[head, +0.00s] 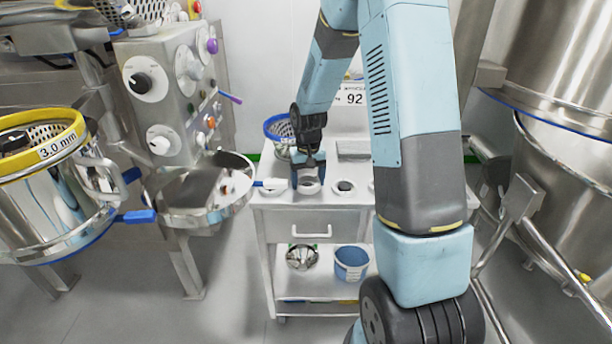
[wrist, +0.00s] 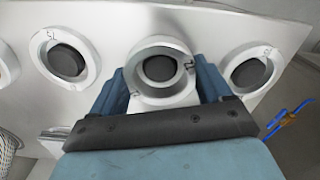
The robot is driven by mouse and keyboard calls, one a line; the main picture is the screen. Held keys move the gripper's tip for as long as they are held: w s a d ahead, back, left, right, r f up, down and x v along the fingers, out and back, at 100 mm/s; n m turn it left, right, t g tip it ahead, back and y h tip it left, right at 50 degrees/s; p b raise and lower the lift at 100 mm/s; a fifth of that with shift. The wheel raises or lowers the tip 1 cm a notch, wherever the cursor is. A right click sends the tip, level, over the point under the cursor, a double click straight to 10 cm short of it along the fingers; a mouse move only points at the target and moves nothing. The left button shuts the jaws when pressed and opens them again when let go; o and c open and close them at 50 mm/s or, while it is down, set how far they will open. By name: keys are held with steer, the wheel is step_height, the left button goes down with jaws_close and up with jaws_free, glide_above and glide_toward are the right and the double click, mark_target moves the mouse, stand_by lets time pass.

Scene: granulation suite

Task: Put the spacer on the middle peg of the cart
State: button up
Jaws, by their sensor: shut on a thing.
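My gripper (wrist: 165,88) is shut on a white ring-shaped spacer (wrist: 141,90), with one blue finger on each side of it. The spacer has a dark mark on its right rim. Through its bore I see the dark round top of a peg (wrist: 159,68), roughly centred. I cannot tell whether the spacer is around the peg or just above it. In the head view my gripper (head: 308,174) points down at the front part of the cart top (head: 335,199). Other white rings with dark centres lie to the left (wrist: 92,62) and right (wrist: 270,58) in the wrist view.
In the head view, a sieve with a blue rim (head: 277,127) sits at the cart's back left. A blue tub (head: 351,263) stands on the lower shelf. A control box (head: 165,90) and steel vessel (head: 75,205) are at left; large steel vessels (head: 560,160) stand right.

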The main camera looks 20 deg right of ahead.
steer(key=shift+s+f, duration=0.1)
steer(key=shift+f, duration=0.1)
stand_by(0.5)
steer(key=o, duration=1.1)
step_height(320, 180, up, 14)
steer(key=shift+f, duration=0.15)
stand_by(0.4)
